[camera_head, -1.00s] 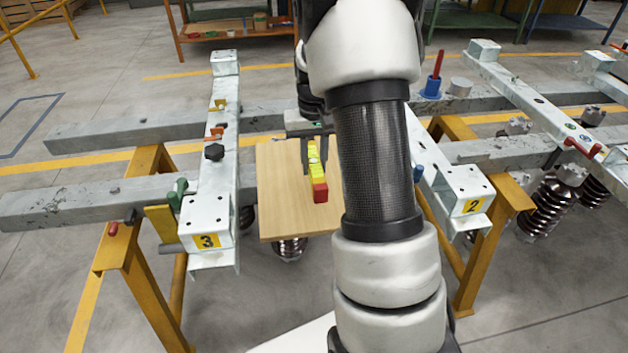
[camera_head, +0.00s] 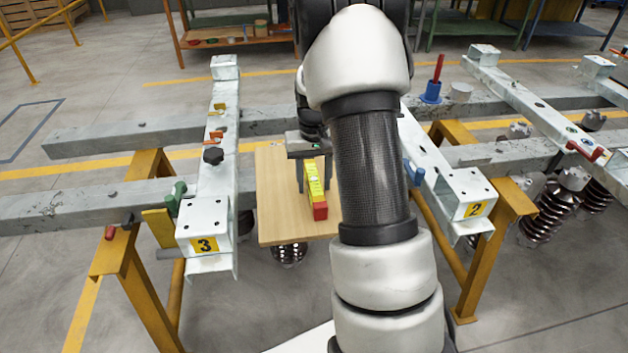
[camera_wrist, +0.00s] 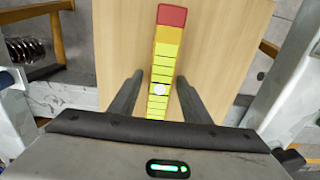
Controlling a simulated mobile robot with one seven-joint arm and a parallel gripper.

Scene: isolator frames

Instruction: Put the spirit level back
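The spirit level (camera_head: 315,195) is a yellow bar with a red end. It appears to rest on the wooden board (camera_head: 275,205), red end towards the camera. It also shows in the wrist view (camera_wrist: 164,60), pointing away from my gripper with its red end farthest. My gripper (camera_head: 313,175) is low over the board, one finger on each side of the level. In the wrist view my gripper (camera_wrist: 160,78) is open, with a gap of board visible between each finger and the level. The level's near end is hidden below the gripper body.
Pale steel crossbeams marked 3 (camera_head: 205,235) and 2 (camera_head: 470,205) flank the board. The left one carries a black knob (camera_head: 213,155) and clips. A blue holder with a red handle (camera_head: 432,90) stands behind on the right. Yellow trestles support the long grey beams.

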